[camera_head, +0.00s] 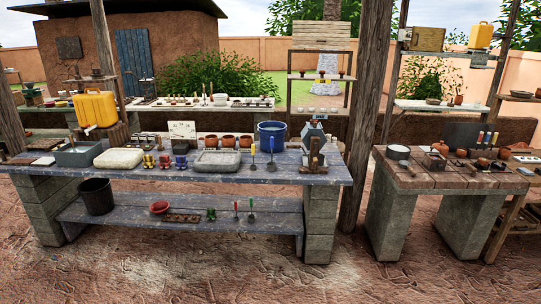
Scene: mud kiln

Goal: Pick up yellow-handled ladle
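A small tool with a yellow upright handle and a dark lower end, seemingly the yellow-handled ladle (253,151), is on the long grey table (300,178), right of the grey tray and in front of the blue bucket. A similar thin tool (271,165) is just to its right; its handle colour is hard to tell against the bucket. Both are too small to make out their bowls clearly. Neither of my grippers is in view.
Red- and green-handled tools (251,208) are on the lower shelf. A wooden post (366,110) rises between this table and the right one (450,178). Bare ground lies in front.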

